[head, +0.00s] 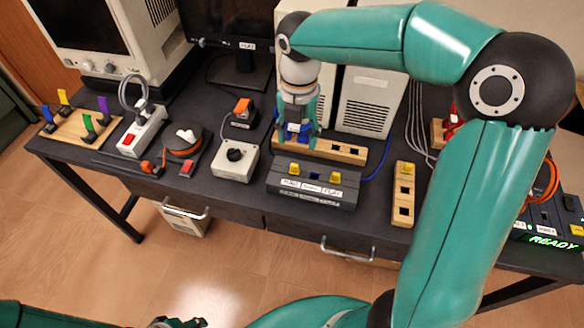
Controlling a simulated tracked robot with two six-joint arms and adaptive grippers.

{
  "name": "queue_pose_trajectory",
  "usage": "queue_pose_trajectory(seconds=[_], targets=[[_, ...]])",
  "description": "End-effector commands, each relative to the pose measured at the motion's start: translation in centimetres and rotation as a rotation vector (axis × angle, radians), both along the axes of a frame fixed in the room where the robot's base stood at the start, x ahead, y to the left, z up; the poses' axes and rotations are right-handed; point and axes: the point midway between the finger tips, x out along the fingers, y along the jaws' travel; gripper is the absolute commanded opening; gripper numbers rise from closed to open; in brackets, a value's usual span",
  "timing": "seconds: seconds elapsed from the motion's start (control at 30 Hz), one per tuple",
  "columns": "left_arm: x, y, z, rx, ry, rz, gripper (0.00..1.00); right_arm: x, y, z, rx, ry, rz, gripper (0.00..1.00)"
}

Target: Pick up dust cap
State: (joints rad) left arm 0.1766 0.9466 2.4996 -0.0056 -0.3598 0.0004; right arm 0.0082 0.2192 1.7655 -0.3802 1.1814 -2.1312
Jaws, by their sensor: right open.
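My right gripper (297,139) points straight down over the wooden block with square holes (345,151) at the back middle of the desk. Its fingers are apart, one on each side of a small blue piece (292,128), which may be the dust cap. The fingers partly hide this piece, and I cannot tell whether they touch it. Small yellow pieces sit on a second wooden block (403,195) and on the dark labelled box (315,185). Part of my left gripper (180,323) shows at the bottom edge, cut off by the frame.
A grey box with a black knob (235,160) and a cable reel (183,145) stand left of the gripper. A white computer case (368,102) stands close behind it. A wooden board with coloured levers (75,128) is at far left.

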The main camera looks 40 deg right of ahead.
Motion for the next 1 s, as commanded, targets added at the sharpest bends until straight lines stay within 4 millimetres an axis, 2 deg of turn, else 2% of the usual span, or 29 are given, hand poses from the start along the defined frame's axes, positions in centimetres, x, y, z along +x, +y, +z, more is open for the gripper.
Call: queue_pose_trajectory(seconds=[0.03, 0.2, 0.53, 0.8, 1.0], targets=[[0.0, 0.0, -0.1, 0.0, -0.001, 0.0, 0.4, 0.0, 0.1, -1.4, 0.0, 0.006, 0.001, 0.55], [0.0, 0.0, -0.3, 0.0, -0.001, 0.0, 0.4, 0.1, 0.2, -4.3, 0.0, 0.004, 0.004, 0.55], [0.0, 0.0, -0.2, 0.0, -0.001, 0.0, 0.4, 0.2, 0.5, -6.6, 0.001, 0.002, 0.006, 0.55], [0.0, 0.0, 0.0, 0.0, -0.001, 0.0, 0.4, 0.3, 0.8, -10.2, 0.001, 0.002, 0.006, 0.55], [0.0, 0.0, 0.0, 0.0, -0.001, 0.0, 0.4, 0.4, 0.8, -10.8, 0.001, -0.001, 0.006, 0.55]])
